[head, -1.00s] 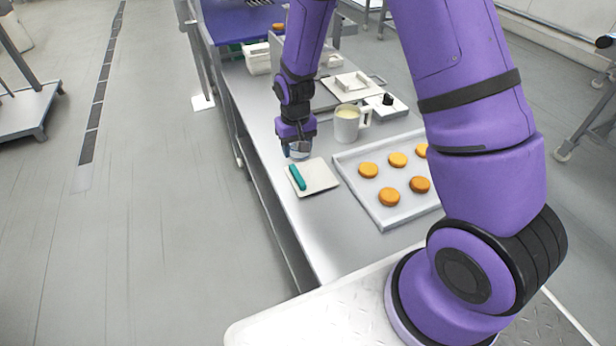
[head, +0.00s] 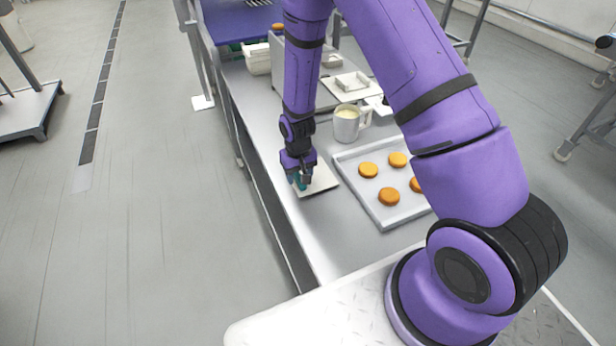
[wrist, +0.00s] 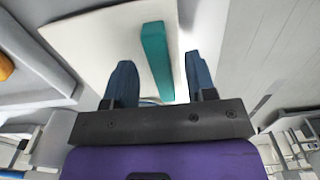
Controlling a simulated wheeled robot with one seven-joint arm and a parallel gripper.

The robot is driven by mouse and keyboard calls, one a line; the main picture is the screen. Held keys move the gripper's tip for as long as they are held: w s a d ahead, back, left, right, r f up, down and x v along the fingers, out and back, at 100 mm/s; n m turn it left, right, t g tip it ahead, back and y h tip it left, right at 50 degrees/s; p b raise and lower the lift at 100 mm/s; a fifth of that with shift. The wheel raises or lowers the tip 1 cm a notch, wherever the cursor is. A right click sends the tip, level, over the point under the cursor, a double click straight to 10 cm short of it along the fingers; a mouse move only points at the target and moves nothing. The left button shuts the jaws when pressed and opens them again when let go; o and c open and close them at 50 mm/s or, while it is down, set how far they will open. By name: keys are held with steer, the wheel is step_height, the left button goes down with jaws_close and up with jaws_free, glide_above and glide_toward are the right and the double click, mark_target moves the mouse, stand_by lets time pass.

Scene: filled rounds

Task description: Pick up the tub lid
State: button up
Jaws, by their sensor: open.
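The tub lid (head: 325,180) is a pale square plate lying on the steel table, left of the baking tray. A teal bar-shaped handle stands up from it. In the wrist view the lid (wrist: 95,45) fills the upper middle, with the teal handle (wrist: 155,50) between my two fingers. My gripper (head: 300,183) is over the left part of the lid, pointing down, and partly hides the handle in the head view. In the wrist view my gripper (wrist: 159,62) is open, with a finger either side of the handle and gaps showing.
A baking tray (head: 385,216) with several orange-brown rounds (head: 389,197) lies right of the lid. A pale jug (head: 347,124) stands just behind. White containers (head: 257,60) are farther back. The table's left edge is close to the lid, with open floor beyond.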

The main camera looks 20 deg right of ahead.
steer(key=shift+f, duration=0.65)
steer(key=shift+c, duration=0.5)
jaws_close()
steer(key=shift+r, duration=0.15)
